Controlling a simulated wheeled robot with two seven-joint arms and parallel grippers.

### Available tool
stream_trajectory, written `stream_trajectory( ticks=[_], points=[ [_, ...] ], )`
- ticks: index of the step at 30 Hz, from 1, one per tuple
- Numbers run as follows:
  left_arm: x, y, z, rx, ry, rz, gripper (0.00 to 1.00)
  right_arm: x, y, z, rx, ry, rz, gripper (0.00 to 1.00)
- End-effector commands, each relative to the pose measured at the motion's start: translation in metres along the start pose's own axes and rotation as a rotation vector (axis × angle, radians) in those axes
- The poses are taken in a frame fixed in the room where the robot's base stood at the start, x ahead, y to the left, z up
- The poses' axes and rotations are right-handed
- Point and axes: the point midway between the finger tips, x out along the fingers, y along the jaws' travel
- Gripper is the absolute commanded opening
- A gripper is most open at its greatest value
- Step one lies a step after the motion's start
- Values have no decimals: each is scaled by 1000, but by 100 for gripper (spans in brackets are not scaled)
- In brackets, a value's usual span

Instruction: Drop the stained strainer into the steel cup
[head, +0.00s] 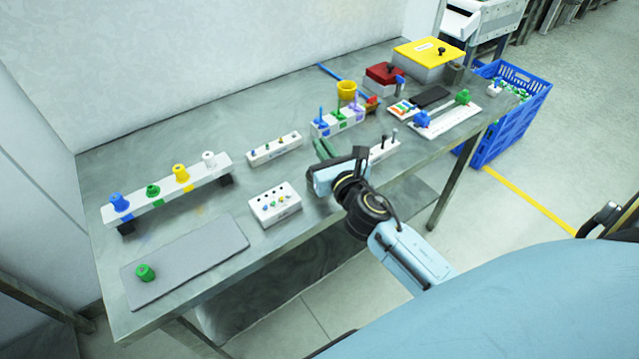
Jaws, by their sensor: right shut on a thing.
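My right gripper (326,149) reaches over the front edge of the table, near the middle. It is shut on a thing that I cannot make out. Green parts show at its tip, and I cannot tell whether they are fingers or the held thing. I cannot pick out the stained strainer for certain. A small dark grey cup-like container (455,74), possibly the steel cup, stands at the far right end of the table, well away from the gripper. My left gripper is not in view.
A white rack (190,188) with coloured pieces and a grey mat (190,265) with a green knob are at left. White blocks surround the gripper. A yellow cup (347,90), red box (385,74) and yellow-lidded box (425,55) stand behind. A blue crate (505,125) is beyond the table.

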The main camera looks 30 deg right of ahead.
Motion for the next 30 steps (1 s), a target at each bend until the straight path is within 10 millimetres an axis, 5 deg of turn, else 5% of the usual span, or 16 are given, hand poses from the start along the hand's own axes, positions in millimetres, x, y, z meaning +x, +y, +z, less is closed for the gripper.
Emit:
stream_trajectory(
  ticks=[3, 9, 20, 30],
  points=[
    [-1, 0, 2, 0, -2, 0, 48, 0, 0, 1, 0, 0, 0, 0],
    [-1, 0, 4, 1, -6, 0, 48, 0, 0, 1, 0, 0, 0, 31],
    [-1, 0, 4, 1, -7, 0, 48, -4, 0, 0, 0, 1, 0, 31],
    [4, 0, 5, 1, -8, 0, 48, -63, 0, -1, 1, 3, 0, 31]
  ],
)
